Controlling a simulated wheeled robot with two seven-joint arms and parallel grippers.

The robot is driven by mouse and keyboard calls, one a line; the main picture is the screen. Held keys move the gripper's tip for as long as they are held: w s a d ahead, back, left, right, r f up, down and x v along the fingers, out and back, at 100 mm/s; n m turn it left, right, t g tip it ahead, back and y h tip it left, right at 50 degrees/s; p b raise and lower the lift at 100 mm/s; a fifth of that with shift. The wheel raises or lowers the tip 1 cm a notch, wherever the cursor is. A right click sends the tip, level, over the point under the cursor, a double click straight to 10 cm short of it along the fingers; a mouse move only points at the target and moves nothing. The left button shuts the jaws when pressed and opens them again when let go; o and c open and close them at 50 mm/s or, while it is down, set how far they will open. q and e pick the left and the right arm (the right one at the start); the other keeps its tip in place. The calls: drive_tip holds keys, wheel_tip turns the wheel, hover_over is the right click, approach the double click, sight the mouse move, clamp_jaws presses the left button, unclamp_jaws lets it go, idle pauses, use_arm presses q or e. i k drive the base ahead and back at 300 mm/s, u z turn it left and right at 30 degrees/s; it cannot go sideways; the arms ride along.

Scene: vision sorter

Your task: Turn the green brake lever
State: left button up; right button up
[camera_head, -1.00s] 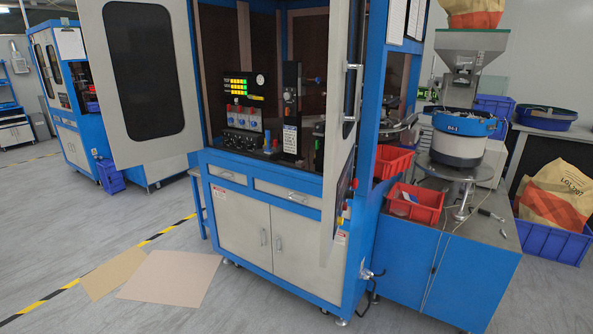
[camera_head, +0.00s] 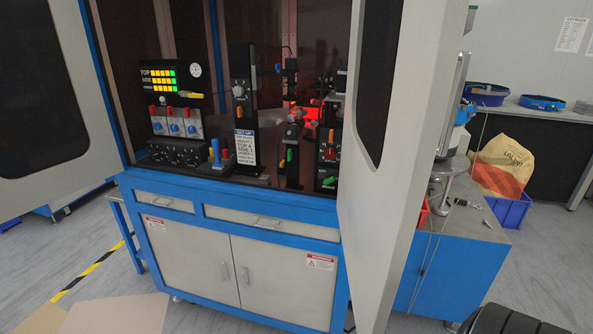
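A small green lever (camera_head: 329,181) shows low on a dark box at the right end of the open blue cabinet's work deck, close to the edge of the right door. White lettering beneath it is too small to read surely. An orange-red lever (camera_head: 330,136) sits higher on the same unit. Another green handle (camera_head: 289,156) stands on a dark post to its left, beside an orange one. I cannot tell from the lettering which green part is the brake.
The right cabinet door (camera_head: 395,150) stands open toward me, close beside the box. The left door (camera_head: 40,90) is swung wide. Blue knobs, a yellow-handled tool (camera_head: 190,95) and a setup card (camera_head: 245,147) are inside. Floor sheets (camera_head: 120,313) lie at lower left.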

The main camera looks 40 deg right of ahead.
sight(327, 180)
drive_tip(key=i, duration=0.35)
drive_tip(key=z, duration=2.35)
drive_tip(key=i, duration=0.5)
drive_tip(key=u, duration=0.05)
